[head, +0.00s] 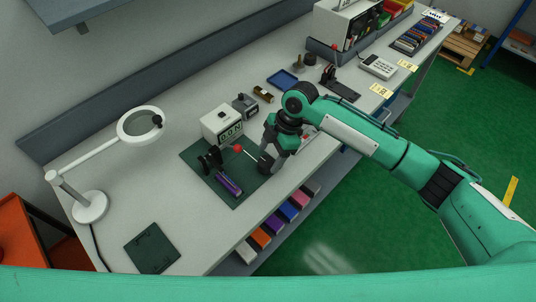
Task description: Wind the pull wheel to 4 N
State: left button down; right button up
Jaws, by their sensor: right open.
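A white force readout box (222,124) stands at the back of a dark green mat (208,180); its display seems to read 0.0 N. A black reel-like part (210,158) and a purple cylinder (229,183) are in front of it. A red ball knob (238,148) is beside the box, with a thin pale rod running from it toward my right gripper. My right gripper (268,160) is open, pointing down at the mat's right edge. Its fingers are dark and small, and the arm hides what lies behind them. I cannot tell which part is the pull wheel. My left gripper is out of view.
A white magnifier lamp (92,205) stands at the left, and a dark plate (152,248) lies at the front left.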

jog(key=shift+x, duration=1.1)
jog(key=c, duration=1)
jog(key=shift+p, duration=0.3)
